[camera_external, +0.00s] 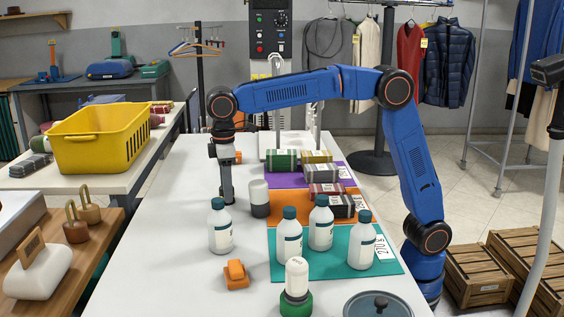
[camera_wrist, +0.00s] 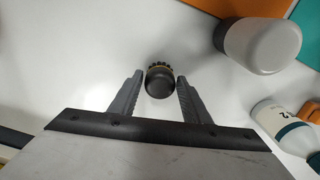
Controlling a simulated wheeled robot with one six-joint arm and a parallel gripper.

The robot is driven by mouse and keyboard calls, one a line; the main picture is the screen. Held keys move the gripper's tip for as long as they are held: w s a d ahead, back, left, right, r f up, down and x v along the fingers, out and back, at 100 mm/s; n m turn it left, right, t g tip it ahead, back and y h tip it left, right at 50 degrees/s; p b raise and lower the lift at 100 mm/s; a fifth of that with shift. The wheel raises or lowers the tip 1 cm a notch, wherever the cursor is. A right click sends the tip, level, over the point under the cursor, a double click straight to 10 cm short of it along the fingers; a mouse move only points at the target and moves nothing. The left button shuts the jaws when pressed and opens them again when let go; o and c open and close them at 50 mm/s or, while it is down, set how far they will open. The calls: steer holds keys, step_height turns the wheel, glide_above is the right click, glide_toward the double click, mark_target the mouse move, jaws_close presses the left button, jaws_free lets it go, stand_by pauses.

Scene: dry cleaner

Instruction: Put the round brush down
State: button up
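The round brush (camera_wrist: 160,81) is a small, dark, rounded thing with a ring of short bristles at its far edge. In the wrist view it lies between the tips of my gripper (camera_wrist: 160,76), with a narrow gap showing on each side. My gripper's fingers are apart and do not visibly press on it. In the external view my gripper (camera_external: 227,194) points down low over the white table (camera_external: 180,230). The brush cannot be made out there, hidden by the gripper or the bottle in front. Whether it touches the table is hard to tell.
A white container with a dark base (camera_external: 258,197) stands close right of my gripper, also in the wrist view (camera_wrist: 265,40). A teal-capped bottle (camera_external: 221,230) stands in front. Orange (camera_external: 283,209) and teal (camera_external: 335,270) mats lie right. The table's left side is clear.

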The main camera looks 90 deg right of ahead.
steer(key=shift+o, duration=0.5)
step_height(320, 180, up, 12)
steer(key=shift+r, duration=0.15)
stand_by(0.4)
